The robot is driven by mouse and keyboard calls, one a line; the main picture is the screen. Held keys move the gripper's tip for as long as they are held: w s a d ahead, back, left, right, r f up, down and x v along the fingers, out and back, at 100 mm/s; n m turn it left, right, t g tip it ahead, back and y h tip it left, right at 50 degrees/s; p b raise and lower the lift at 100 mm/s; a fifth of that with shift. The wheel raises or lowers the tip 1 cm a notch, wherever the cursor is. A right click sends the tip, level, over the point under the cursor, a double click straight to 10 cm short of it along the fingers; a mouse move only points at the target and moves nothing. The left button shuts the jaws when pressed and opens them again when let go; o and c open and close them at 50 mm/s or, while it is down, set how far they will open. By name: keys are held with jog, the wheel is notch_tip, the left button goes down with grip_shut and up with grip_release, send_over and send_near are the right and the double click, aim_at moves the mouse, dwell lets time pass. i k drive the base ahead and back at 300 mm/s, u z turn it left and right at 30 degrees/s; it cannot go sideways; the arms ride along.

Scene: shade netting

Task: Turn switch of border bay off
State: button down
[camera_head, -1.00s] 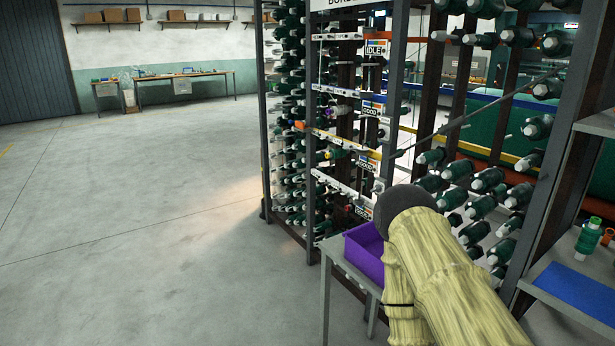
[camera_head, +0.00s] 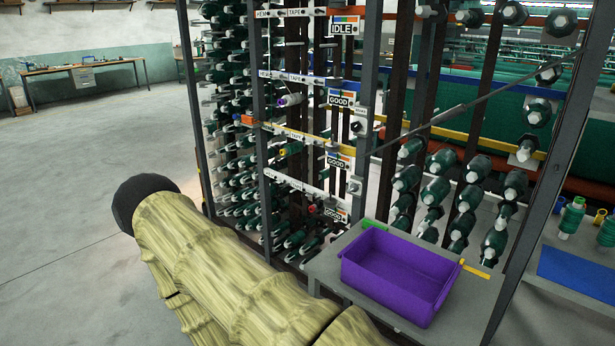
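The rack (camera_head: 369,80) of yarn cones stands in the middle, with rows marked HEM and TAPE. Small cards on its post read IDLE (camera_head: 345,27), GOOD (camera_head: 339,99), GOOD (camera_head: 339,160) and GOOD (camera_head: 335,213). A small pale box with a dark knob (camera_head: 361,127) sits on the post, and a similar one (camera_head: 354,187) sits lower down. I cannot tell which of them is the border bay's switch or how the knobs are set. My arm in a yellowish sleeve crosses the lower left; my gripper does not show.
A purple bin (camera_head: 397,310) stands on a grey table (camera_head: 461,307) right of my arm, in front of the rack. A shelf with a blue mat (camera_head: 583,272) is at the right. Open floor (camera_head: 60,210) lies left; a workbench (camera_head: 85,70) stands at the back wall.

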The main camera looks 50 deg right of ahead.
aim_at(354, 187)
jog(key=z, duration=0.55)
jog(key=i, duration=1.2)
jog(key=z, duration=0.9)
